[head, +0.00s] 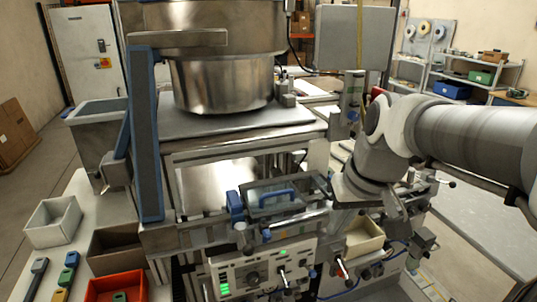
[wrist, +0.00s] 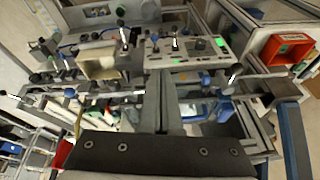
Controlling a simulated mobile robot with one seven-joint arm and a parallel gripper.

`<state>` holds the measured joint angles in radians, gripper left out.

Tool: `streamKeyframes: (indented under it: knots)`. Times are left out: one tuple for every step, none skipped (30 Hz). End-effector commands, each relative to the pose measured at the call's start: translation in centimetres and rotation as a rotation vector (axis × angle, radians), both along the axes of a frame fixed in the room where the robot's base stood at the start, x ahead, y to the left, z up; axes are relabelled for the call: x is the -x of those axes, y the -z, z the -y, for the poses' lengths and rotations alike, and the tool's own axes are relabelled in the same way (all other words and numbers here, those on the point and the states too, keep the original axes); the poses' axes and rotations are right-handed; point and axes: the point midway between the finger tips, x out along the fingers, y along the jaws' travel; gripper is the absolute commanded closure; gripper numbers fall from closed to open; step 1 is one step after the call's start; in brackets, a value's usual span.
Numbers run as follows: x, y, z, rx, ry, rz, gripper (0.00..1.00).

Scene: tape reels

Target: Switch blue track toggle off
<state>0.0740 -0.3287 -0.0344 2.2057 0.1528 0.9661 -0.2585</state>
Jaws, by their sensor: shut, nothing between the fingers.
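A pale control panel (head: 262,268) stands at the front of the machine in the head view, with small metal toggles and green lights. It shows upside down in the wrist view (wrist: 193,50). Upright toggles (head: 283,277) stick out of the panel's right part; they are too small to tell which one is the blue track toggle or its position. My gripper (wrist: 165,76) is shut and empty in the wrist view, its fingers pointing at the machine front below the panel in that picture. No contact with a toggle shows.
A cream open box (head: 364,240) sits right of the panel, near my wrist. A blue-handled lid (head: 274,195) lies above the panel. A steel pot (head: 222,82) stands on top. A red bin (head: 115,287) and a grey bin (head: 53,221) stand at left.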

Motion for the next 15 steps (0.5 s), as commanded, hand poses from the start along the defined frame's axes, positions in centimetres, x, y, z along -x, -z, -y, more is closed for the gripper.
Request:
streamKeyframes:
  knots:
    - [-1.2, 1.1, 0.3, -0.009, -0.007, -0.019, 1.00]
    - [-1.8, 1.4, 0.4, -0.015, -0.013, -0.029, 1.00]
    - [-2.6, 1.9, 0.5, -0.021, -0.021, -0.040, 1.00]
    - [-3.1, 2.2, 0.7, -0.027, -0.027, -0.048, 1.00]
    - [-3.7, 2.5, 0.8, -0.033, -0.030, -0.054, 1.00]
    - [-4.4, 3.0, 1.0, -0.039, -0.039, -0.063, 1.00]
    - [-4.9, 3.3, 1.1, -0.043, -0.043, -0.068, 1.00]
    - [-5.4, 3.7, 1.2, -0.047, -0.048, -0.075, 1.00]
    - [-6.0, 4.0, 1.4, -0.054, -0.053, -0.081, 1.00]
    - [-6.3, 4.3, 1.5, -0.057, -0.058, -0.086, 1.00]
    - [-6.6, 4.5, 1.6, -0.060, -0.062, -0.089, 1.00]
    - [-7.0, 4.8, 1.7, -0.064, -0.065, -0.094, 1.00]
    - [-7.3, 5.0, 1.7, -0.067, -0.067, -0.097, 1.00]
    - [-7.5, 5.1, 1.8, -0.069, -0.070, -0.099, 1.00]
    - [-7.7, 5.2, 1.8, -0.071, -0.073, -0.100, 1.00]
